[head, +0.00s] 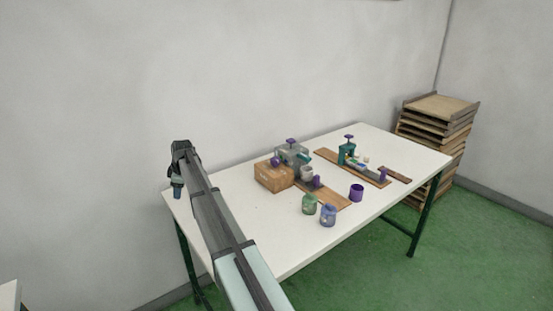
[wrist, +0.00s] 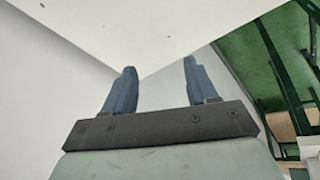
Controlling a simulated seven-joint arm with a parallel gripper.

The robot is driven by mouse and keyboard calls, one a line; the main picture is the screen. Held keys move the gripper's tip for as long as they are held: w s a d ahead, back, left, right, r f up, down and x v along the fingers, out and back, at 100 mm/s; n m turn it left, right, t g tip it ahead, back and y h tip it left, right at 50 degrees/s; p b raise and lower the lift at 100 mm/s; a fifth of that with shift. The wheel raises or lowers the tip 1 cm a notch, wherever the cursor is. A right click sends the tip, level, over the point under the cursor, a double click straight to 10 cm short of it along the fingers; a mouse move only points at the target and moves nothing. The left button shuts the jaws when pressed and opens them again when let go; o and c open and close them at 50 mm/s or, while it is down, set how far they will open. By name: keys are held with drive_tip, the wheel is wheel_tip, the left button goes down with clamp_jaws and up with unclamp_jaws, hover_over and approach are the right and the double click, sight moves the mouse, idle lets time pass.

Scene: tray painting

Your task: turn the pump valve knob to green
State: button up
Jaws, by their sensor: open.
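A grey pump (head: 296,153) stands on the left wooden board on the white table (head: 400,148). It has a purple knob (head: 291,141) on top and a purple round part (head: 275,161) on its left side, behind a cardboard box. I cannot tell which is the valve knob, and no green mark can be made out on it. My gripper (head: 177,193) is at the table's left end, pointing down, well left of the pump. In the wrist view my gripper (wrist: 160,68) is open with nothing between its blue fingers. The pump is not in the wrist view.
The cardboard box (head: 273,177) stands in front of the pump. A green jar (head: 309,205), a blue jar (head: 328,215) and a purple cup (head: 356,193) stand nearer the front edge. A teal press (head: 346,153) is farther right. The table's left part looks clear.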

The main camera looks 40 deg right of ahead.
drive_tip(key=d+r, duration=0.3)
drive_tip(key=d, duration=0.4)
drive_tip(key=d+r, duration=0.2)
drive_tip(key=d, duration=0.5)
drive_tip(key=m+y, duration=0.2)
approach(276, 159)
drive_tip(key=shift+g, duration=0.3)
drive_tip(key=x, duration=0.9)
drive_tip(key=shift+w, duration=0.4)
drive_tip(key=c, duration=0.8)
drive_tip(key=shift+o, duration=0.2)
